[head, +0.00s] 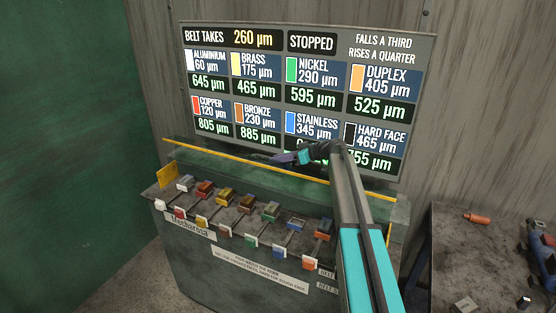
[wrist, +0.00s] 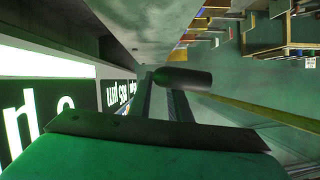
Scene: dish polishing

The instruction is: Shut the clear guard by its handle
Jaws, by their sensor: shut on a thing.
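The clear guard (head: 185,154) is a see-through greenish panel with a yellow edge strip, above and behind the row of blocks on the machine. The blocks look uncovered in front of it. Its yellow strip also runs across the wrist view (wrist: 255,112). My gripper (head: 300,157) reaches the guard near the middle of its length, from the right. In the wrist view, the handle (wrist: 186,78), a dark short cylinder, lies at my fingertips, and my gripper (wrist: 165,95) is shut on it. In the head view the handle is small and partly hidden by my gripper.
A display board (head: 310,90) stands close behind the guard. The machine (head: 200,250) carries several coloured blocks and levers along its front. A dark side table (head: 450,260) with loose parts stands at the right. A green panel (head: 60,150) is at the left.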

